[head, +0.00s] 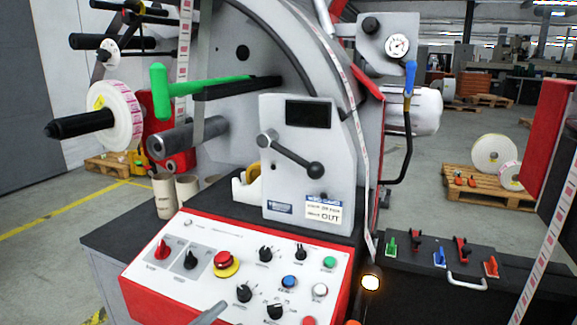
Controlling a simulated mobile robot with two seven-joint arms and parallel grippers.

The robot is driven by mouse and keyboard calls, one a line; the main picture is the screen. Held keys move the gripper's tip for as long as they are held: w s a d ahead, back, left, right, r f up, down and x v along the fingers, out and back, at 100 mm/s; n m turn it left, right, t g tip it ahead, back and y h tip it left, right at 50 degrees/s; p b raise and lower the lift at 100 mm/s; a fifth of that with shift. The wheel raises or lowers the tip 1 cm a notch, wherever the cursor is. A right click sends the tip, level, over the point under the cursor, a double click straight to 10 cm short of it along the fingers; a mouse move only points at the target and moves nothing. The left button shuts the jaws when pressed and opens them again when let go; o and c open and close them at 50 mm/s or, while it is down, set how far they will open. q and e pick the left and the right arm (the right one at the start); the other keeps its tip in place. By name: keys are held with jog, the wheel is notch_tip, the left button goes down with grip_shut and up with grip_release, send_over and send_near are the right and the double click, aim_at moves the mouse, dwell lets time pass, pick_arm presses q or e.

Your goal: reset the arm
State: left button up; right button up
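A label rewinder fills the middle of the view. A green T-shaped handle (162,92) sits at the end of a roughly level green bar, beside a black bar (235,88). On the grey front housing (290,225), a dark lever (292,157) slopes down to the right, ending in a round knob. The pictures do not tell which of these is the arm. A housing label reads "OUT" in part. Below is a red-edged control panel (215,295) with a red emergency button (227,260), switches and coloured buttons.
A label roll (118,115) on a black-tipped shaft sticks out at left. Cardboard cores (164,196) and a tape dispenser (247,190) stand on the dark bench. Small coloured toggle clamps (439,256) sit at right. Floor is open at left.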

pick_arm(q)
jog(key=s+a+f+n+g+y+p, duration=0.1)
jog(key=s+a+f+n+g+y, duration=0.1)
jog(key=s+a+f+n+y, duration=0.2)
jog(key=s+a+f+n+g+y+p, duration=0.1)
jog(key=s+a+f+n+y+p, duration=0.1)
jog(key=s+a+f+n+y, duration=0.3)
jog(key=s+f+n+y, duration=0.2)
jog(key=s+f+n, duration=0.2)
jog(key=f, duration=0.2)
jog(key=s+f+n+y, duration=0.2)
jog(key=s+f+n, duration=0.1)
jog(key=f+n, duration=0.1)
jog(key=shift+s+a+f+n+g, duration=0.15)
jog(key=shift+s+f+n+g, duration=0.2)
jog(key=shift+f, duration=0.5)
